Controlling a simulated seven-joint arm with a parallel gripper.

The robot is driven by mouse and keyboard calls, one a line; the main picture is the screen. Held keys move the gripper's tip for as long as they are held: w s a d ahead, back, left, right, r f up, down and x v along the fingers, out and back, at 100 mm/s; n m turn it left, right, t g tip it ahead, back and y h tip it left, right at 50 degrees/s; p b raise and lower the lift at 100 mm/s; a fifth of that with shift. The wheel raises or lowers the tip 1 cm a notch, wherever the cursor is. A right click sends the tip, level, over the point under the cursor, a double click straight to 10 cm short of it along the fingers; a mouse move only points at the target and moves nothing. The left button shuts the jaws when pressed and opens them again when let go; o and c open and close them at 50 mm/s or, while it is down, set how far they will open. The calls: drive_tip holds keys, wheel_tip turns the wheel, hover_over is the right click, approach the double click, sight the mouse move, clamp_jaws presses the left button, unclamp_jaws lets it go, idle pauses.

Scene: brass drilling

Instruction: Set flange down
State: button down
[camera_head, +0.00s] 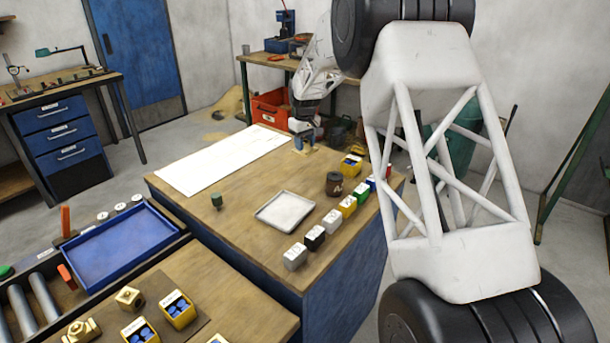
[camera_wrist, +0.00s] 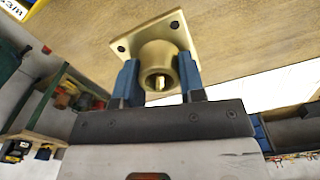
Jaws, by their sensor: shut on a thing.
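The brass flange (camera_wrist: 165,50) has a square plate with dark corner holes and a round hub with a bore. In the wrist view, the two blue fingers of my gripper (camera_wrist: 160,78) close on the hub from both sides. The hub end faces the camera and the plate lies beyond, over the wooden bench top. In the head view, my gripper (camera_head: 302,138) points down at the far part of the bench, with the small flange (camera_head: 304,149) beneath it. I cannot tell whether the plate touches the wood.
The wooden bench (camera_head: 238,227) carries a white sheet (camera_head: 225,160) left of the flange, a pale tray (camera_head: 285,210), a dark round pot (camera_head: 334,184) and a row of small coloured boxes (camera_head: 331,221). A yellow box (camera_head: 350,166) stands right of the flange. Bare wood lies between.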

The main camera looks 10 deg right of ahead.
hover_over(304, 175)
drive_tip(key=shift+f, duration=2.4)
drive_tip(key=shift+f, duration=0.1)
drive_tip(key=shift+f, duration=2.4)
drive_tip(key=shift+f, duration=0.15)
drive_tip(key=c, duration=0.7)
unclamp_jaws()
wheel_tip(304, 175, up, 12)
drive_tip(key=shift+r, duration=0.1)
